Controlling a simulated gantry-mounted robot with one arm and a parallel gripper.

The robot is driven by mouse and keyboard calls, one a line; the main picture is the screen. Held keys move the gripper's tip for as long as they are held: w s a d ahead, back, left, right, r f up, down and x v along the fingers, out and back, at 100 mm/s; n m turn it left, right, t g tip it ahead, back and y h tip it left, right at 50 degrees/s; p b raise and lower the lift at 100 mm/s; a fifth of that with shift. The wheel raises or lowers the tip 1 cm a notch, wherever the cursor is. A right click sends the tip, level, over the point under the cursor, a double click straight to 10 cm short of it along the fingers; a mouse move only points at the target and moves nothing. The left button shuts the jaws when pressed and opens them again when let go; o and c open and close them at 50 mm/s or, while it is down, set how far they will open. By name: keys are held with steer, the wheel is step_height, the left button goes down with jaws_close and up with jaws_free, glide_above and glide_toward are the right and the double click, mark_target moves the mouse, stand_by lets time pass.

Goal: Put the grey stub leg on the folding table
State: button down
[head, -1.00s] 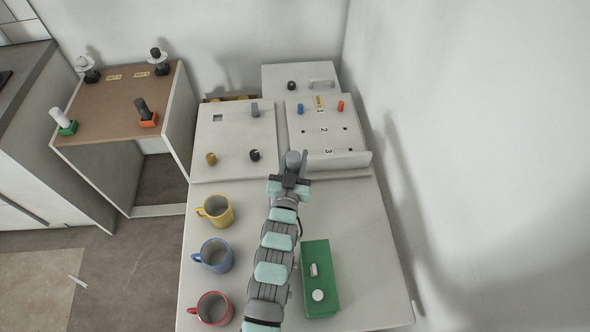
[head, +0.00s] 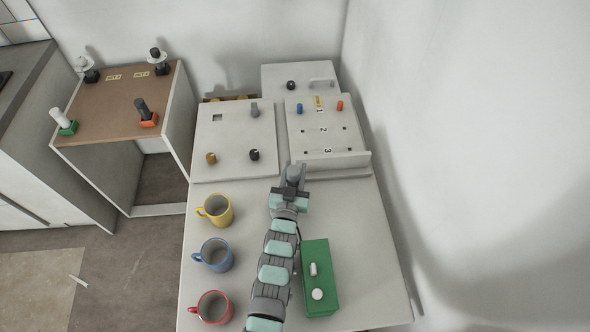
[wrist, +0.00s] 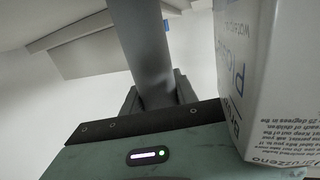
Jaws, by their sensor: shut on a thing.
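My gripper (head: 291,184) is above the white table (head: 356,235), just in front of the right white panel. It is shut on a grey cylindrical piece, which I take for the grey stub leg; its rounded top (head: 293,172) shows in the head view. In the wrist view the grey shaft (wrist: 147,45) stands between the jaws, and its far end is out of view. Which surface is the folding table I cannot tell for certain.
The right panel (head: 345,140) carries blue and orange pegs, holes with numbered labels and a raised front ledge (head: 337,161). Yellow, blue and red mugs (head: 218,210) line the left. A green block (head: 319,255) is at right. A printed white box (wrist: 270,80) fills the wrist view's right.

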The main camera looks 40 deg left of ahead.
mark_target(292, 184)
steer(key=c, duration=0.9)
jaws_free()
steer(key=shift+f, duration=0.1)
steer(key=shift+c, duration=0.2)
steer(key=shift+r, duration=0.2)
steer(key=v, duration=0.7)
steer(key=shift+s+d+f+b, duration=0.15)
steer(key=shift+s+b, duration=0.1)
steer(key=shift+b, duration=0.15)
